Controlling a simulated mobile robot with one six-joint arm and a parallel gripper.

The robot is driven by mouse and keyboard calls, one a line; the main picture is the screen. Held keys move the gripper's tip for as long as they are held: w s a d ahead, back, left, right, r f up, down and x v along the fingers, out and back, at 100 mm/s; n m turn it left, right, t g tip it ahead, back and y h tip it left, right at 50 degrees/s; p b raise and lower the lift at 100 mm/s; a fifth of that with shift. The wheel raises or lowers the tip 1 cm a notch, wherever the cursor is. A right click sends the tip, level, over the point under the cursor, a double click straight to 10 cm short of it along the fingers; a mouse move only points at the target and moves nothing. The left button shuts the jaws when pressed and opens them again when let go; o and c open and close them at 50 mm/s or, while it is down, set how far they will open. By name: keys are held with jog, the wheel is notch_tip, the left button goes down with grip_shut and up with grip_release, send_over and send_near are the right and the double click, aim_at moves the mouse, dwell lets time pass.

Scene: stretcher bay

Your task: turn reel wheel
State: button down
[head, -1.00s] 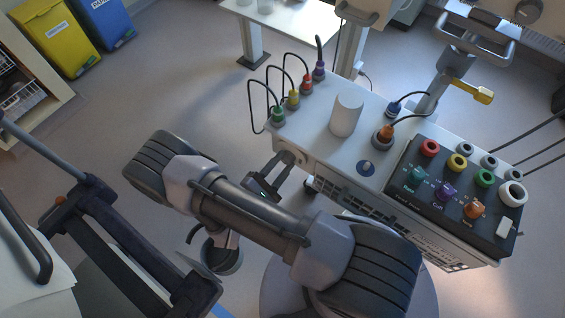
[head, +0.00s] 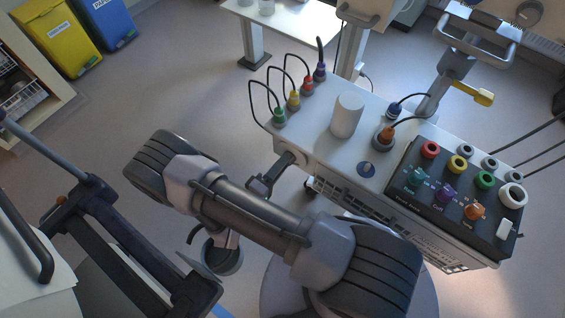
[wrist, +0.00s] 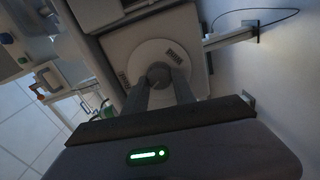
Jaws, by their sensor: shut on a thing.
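The reel wheel (wrist: 150,52) is a pale round disc with dark markings, seen face-on in the wrist view against a box side. A grey round knob (wrist: 158,70) stands out from it. My gripper (wrist: 161,80) is shut on this knob, one finger on each side. In the head view my gripper (head: 276,172) reaches the near left end of the white console (head: 320,134). The wheel is mostly hidden there by the console end and my gripper.
The console top carries several coloured plugs with cables, a white cylinder (head: 347,115) and a black panel (head: 450,200) of coloured sockets and knobs. A dark-framed stretcher (head: 110,235) is at lower left. Yellow (head: 55,38) and blue (head: 103,20) bins stand at top left. Open floor lies between.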

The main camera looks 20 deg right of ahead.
jog(key=m, duration=0.6)
jog(key=shift+r, duration=0.1)
dwell(0.5)
jog(key=c, duration=1)
grip_release()
jog(key=p+v, duration=0.3)
jog(key=v, duration=1.4)
jog(key=shift+s+a, duration=0.1)
jog(key=shift+s, duration=0.1)
jog(key=shift+r, duration=0.1)
